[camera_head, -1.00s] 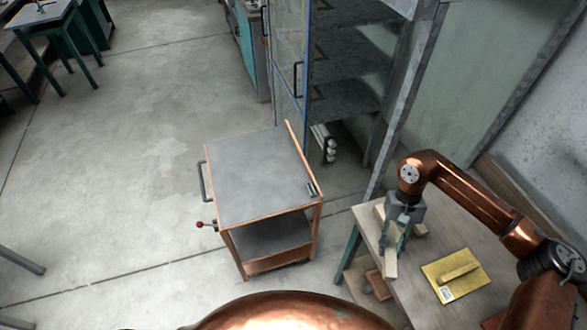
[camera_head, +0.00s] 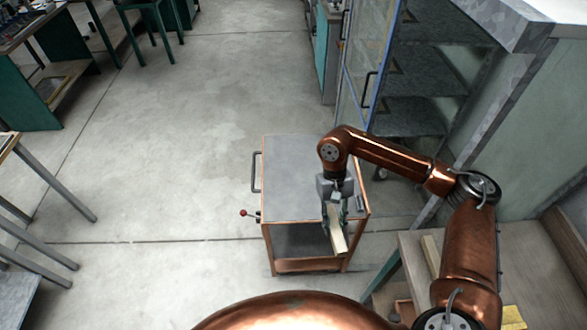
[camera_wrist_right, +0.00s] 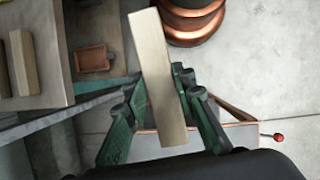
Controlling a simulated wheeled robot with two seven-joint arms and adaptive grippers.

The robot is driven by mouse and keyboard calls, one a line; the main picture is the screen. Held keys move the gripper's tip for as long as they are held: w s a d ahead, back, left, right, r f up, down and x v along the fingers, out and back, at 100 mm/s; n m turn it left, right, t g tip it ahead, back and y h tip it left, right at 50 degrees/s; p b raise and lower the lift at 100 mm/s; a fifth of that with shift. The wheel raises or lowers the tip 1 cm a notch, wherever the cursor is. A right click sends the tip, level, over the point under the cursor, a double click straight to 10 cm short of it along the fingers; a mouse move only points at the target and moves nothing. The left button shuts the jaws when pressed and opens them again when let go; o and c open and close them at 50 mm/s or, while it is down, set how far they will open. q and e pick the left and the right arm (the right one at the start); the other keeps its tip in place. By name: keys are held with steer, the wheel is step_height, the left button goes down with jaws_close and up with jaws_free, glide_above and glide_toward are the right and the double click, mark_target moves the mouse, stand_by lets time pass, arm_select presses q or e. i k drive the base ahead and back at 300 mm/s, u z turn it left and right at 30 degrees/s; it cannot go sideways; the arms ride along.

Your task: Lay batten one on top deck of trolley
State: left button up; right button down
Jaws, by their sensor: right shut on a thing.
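My right gripper (camera_head: 337,208) is shut on a pale wooden batten (camera_head: 338,234). The batten also shows between the green fingers in the right wrist view (camera_wrist_right: 158,75), with its long end sticking out past them. In the head view, gripper and batten appear in front of the right front part of the trolley. The trolley's grey top deck (camera_head: 292,178) has a copper-coloured rim and looks bare apart from a small dark item at its right edge. I cannot tell the batten's height above it. In the right wrist view part of the trolley (camera_wrist_right: 235,137) shows below the gripper. My left gripper is out of view.
A workbench (camera_head: 415,243) at lower right carries another batten (camera_head: 430,254) and a yellow item (camera_head: 513,318). A blue-framed glass door and dark shelves (camera_head: 415,115) stand behind the trolley's right side. Open floor (camera_head: 150,190) lies to the trolley's left.

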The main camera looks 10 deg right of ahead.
mark_target(296, 166)
steer(key=z, duration=0.05)
steer(key=i, duration=1.1)
steer(key=u, duration=0.75)
